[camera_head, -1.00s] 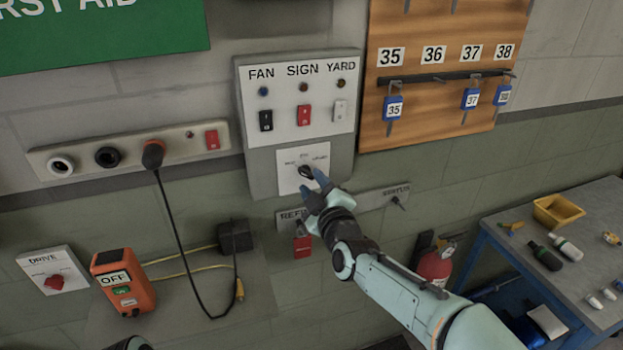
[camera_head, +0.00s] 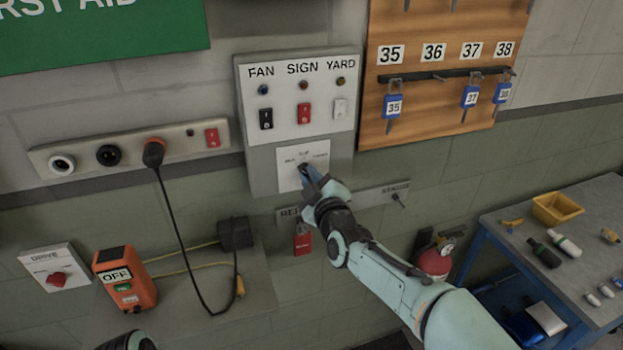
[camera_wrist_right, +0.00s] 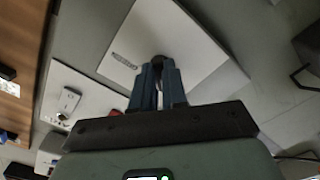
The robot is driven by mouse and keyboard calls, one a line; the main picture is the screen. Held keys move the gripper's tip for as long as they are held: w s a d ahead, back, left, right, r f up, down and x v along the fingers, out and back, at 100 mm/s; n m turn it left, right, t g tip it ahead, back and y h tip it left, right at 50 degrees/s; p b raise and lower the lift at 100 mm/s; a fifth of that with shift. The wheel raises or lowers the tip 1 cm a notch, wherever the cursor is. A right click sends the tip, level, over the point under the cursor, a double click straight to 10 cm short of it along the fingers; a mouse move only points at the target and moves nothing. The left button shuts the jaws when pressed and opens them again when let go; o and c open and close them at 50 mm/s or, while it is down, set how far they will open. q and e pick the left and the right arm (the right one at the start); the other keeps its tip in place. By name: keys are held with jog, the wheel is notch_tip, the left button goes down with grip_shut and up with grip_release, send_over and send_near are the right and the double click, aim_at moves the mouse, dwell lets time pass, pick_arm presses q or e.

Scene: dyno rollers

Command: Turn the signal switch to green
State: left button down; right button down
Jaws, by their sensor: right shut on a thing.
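The switch is a small black knob (camera_wrist_right: 158,60) on a white plate (camera_head: 288,178), low on the grey wall panel. The plate's small lettering is too blurred to read for sure. My right gripper (camera_head: 308,174) is at the plate, its blue fingers shut on the knob. The wrist view shows the fingers (camera_wrist_right: 158,86) close together, with the knob's dark end at their tips. The fingers hide most of the knob, so its pointing direction cannot be told. My left gripper is out of view.
Above the plate are FAN, SIGN and YARD switches (camera_head: 304,112). A socket strip (camera_head: 80,160) with a plugged-in cable is left. A red padlock (camera_head: 303,243) hangs below. A key board (camera_head: 440,50) is upper right; a bench (camera_head: 590,230) with loose items stands right.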

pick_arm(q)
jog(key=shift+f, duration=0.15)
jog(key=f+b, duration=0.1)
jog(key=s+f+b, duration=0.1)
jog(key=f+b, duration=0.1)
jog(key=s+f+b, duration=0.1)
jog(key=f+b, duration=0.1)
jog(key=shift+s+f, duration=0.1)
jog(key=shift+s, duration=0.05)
pick_arm(e)
jog(key=m, duration=1.9)
jog(key=shift+a+m, duration=0.2)
jog(key=shift+m, duration=0.1)
jog(key=c, duration=1.2)
grip_release()
jog(key=shift+o, duration=0.2)
jog(key=shift+s, duration=0.15)
